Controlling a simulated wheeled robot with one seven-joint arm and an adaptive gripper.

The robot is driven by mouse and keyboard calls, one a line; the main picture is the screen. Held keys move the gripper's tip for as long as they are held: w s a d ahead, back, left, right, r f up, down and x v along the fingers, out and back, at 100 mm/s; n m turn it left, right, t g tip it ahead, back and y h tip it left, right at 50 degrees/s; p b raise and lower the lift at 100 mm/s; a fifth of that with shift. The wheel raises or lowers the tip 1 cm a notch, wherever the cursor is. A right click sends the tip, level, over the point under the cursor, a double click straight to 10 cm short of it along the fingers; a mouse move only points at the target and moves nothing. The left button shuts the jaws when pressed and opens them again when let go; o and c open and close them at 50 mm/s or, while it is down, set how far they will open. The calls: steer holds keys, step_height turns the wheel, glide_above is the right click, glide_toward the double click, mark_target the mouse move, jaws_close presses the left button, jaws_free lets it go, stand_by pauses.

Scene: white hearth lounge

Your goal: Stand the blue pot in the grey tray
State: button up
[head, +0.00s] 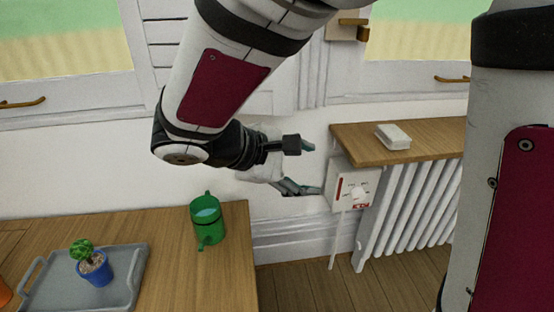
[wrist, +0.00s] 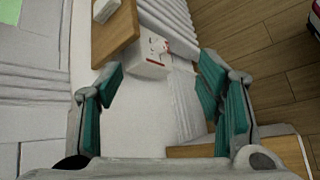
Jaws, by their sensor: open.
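The blue pot (head: 96,272) holds a small green plant and stands upright in the grey tray (head: 125,261) at the lower left of the head view. The tray lies on the wooden table. My gripper (head: 312,168) is open and empty, in the air to the right of the table and well apart from the pot. In the wrist view my gripper (wrist: 165,100) shows its teal fingers spread, with nothing between them. The pot and tray are not visible in the wrist view.
A green watering can (head: 208,222) stands on the wooden table (head: 180,285) right of the tray. A wooden shelf (head: 440,136) with a small white box (head: 393,136) sits above a white radiator (head: 410,205). A white wall box (head: 352,186) is near my gripper. An orange object (head: 4,292) shows at the left edge.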

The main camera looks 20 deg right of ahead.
steer(key=s+d+r+m+g+y, duration=0.1)
steer(key=s+d+m+g+y, duration=0.2)
steer(key=s, duration=0.7)
steer(key=s+d+r+m+g+y, duration=0.1)
steer(key=s+d+m+y, duration=0.3)
steer(key=s, duration=0.6)
steer(key=s+a+f+m+y, duration=0.1)
steer(key=s+a+m+y, duration=0.2)
steer(key=s+a+m, duration=0.1)
steer(key=shift+s+a+t, duration=0.4)
steer(key=shift+s+a, duration=0.25)
steer(key=shift+s, duration=0.35)
